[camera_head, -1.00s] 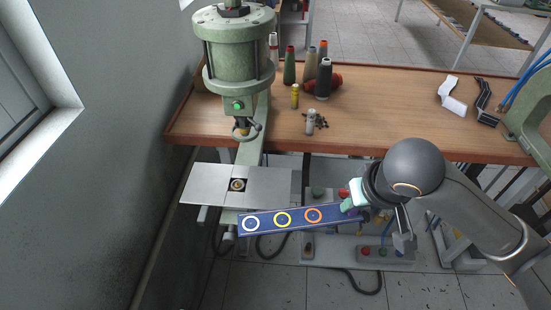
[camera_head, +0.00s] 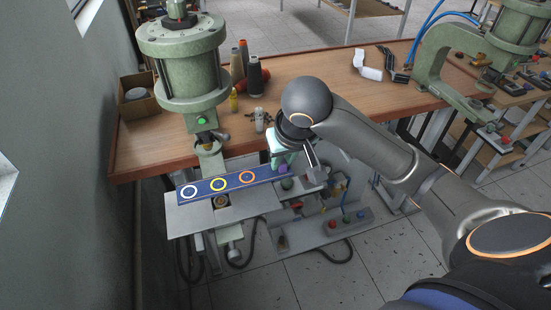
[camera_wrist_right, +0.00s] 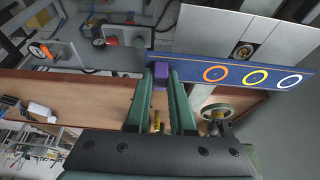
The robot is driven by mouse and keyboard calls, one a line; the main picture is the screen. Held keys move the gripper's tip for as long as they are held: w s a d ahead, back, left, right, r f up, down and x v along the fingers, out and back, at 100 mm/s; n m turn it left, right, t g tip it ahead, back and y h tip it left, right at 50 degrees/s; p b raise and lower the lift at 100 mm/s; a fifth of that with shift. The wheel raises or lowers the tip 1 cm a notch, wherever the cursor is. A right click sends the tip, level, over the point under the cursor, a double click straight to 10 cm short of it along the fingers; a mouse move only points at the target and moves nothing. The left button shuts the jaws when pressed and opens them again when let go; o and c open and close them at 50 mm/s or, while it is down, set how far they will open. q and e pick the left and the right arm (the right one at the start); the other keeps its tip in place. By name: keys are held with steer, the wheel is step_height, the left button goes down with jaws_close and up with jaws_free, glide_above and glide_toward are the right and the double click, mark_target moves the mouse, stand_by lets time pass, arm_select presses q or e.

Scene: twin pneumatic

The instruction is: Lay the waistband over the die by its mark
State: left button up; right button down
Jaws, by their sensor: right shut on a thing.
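The waistband (camera_head: 200,188) is a dark blue strip with a white, a yellow and an orange ring. My right gripper (camera_head: 279,164) is shut on its right end, at a purple block that shows between the fingertips (camera_wrist_right: 160,77) in the right wrist view. The strip extends left across the grey plate; I cannot tell whether it touches it. The die (camera_head: 221,201), a small round brass-coloured piece in the plate, shows just on the near side of the strip, closest to the yellow ring. It also shows in the wrist view (camera_wrist_right: 243,51). My left gripper is out of view.
A green press (camera_head: 184,70) stands behind the plate (camera_head: 190,221), its head above the strip's far side. Thread spools (camera_head: 255,75) and a small bottle (camera_head: 259,120) stand on the wooden table (camera_head: 300,90). A second press (camera_head: 440,60) is at right.

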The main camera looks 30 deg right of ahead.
mark_target(282, 174)
steer(key=shift+w+a+r, duration=0.1)
steer(key=shift+a, duration=0.05)
stand_by(0.4)
steer(key=shift+f+b, duration=0.65)
steer(key=shift+f, duration=1.6)
steer(key=shift+p, duration=0.65)
steer(key=shift+f, duration=0.35)
steer(key=c, duration=0.7)
jaws_free()
